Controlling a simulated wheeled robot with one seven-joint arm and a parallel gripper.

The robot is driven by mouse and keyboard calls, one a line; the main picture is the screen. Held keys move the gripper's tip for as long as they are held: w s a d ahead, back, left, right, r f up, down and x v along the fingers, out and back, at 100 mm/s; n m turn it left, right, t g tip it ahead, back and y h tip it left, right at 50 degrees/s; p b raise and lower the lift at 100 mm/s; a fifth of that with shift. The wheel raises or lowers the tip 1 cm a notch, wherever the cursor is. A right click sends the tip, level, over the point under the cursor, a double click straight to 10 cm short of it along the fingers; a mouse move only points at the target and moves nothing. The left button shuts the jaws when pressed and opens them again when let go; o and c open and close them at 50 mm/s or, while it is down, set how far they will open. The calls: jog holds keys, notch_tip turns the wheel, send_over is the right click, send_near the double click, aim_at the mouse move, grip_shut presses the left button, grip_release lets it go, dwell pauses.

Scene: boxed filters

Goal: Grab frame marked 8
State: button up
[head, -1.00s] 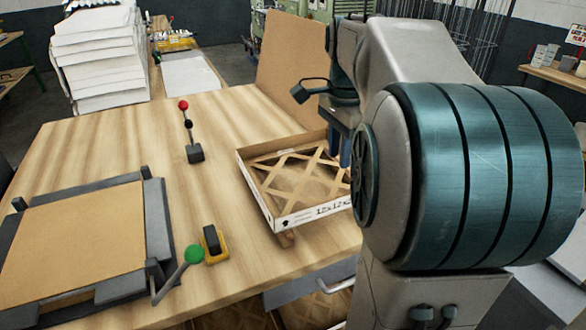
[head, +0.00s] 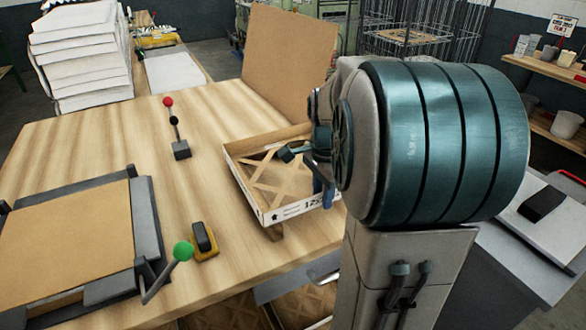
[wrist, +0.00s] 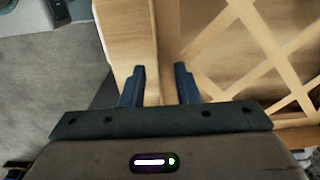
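A shallow open box (head: 285,211) with a tan lattice-faced frame (head: 275,178) in it lies on the wooden table. Its white front side reads "12x..."; the rest is hidden behind my arm. I can read no "8" on any frame. My gripper (head: 322,190) is at the box's right side in the head view, partly hidden by my arm. In the wrist view my gripper (wrist: 159,68) has its two blue fingers apart, with a pale wooden edge between and beyond them. The lattice (wrist: 245,50) is to their right. Contact cannot be told.
More lattice frames (head: 300,305) lie below the tabletop. A black fixture with a tan panel (head: 65,240) and a green-knobbed lever (head: 182,251) is at left. A red-knobbed lever (head: 168,102) stands behind. A tan board (head: 290,60) stands upright at the back.

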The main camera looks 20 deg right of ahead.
grip_shut()
